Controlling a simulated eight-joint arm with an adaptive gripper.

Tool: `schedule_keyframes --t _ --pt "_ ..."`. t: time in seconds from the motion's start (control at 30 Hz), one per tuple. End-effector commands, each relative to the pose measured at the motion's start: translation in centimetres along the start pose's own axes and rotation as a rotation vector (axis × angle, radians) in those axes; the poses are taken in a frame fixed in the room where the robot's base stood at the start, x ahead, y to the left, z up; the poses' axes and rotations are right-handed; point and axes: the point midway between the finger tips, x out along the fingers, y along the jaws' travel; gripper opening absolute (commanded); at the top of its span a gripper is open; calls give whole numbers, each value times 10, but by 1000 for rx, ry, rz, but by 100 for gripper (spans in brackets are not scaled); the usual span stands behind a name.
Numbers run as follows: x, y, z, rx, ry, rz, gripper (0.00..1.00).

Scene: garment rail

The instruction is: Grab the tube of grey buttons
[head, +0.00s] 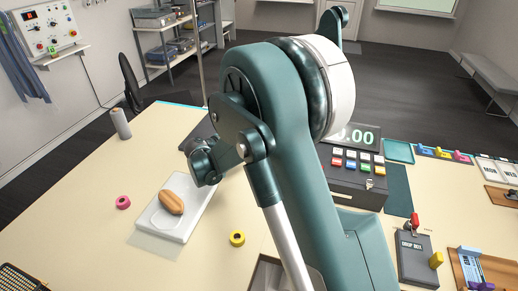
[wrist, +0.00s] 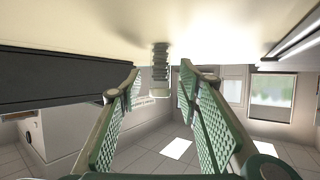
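A ribbed grey and whitish stack (wrist: 160,68), which looks like the tube of grey buttons, shows in the wrist view against the cream table surface, in an upside-down picture. My gripper (wrist: 160,84) is open, with its green textured finger pads on either side of this stack in the picture. Nothing is between the pads that I can see, and the stack appears beyond the fingertips. In the head view my arm covers the middle, and I cannot make out the fingers or this stack there.
A white tray (head: 148,226) holds a brown oblong item (head: 172,202). Pink (head: 123,202) and yellow (head: 237,238) rings lie nearby. A register with coloured keys (head: 350,180) stands behind my arm. A dark long block (wrist: 60,78) lies left in the wrist view. The left front table is mostly clear.

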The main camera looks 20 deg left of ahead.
Motion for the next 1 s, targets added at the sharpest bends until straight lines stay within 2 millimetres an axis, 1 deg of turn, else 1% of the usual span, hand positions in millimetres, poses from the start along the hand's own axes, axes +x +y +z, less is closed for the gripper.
schedule_keyframes --t 0.1,0.63,0.8,0.87,1.0 --pt "4 0 0 0 0 0 34" --pt "4 0 0 -1 0 -1 34" --pt "4 0 0 -1 0 -1 12" --pt "4 0 0 -1 0 -1 5" --pt "4 0 0 -1 0 -1 5"
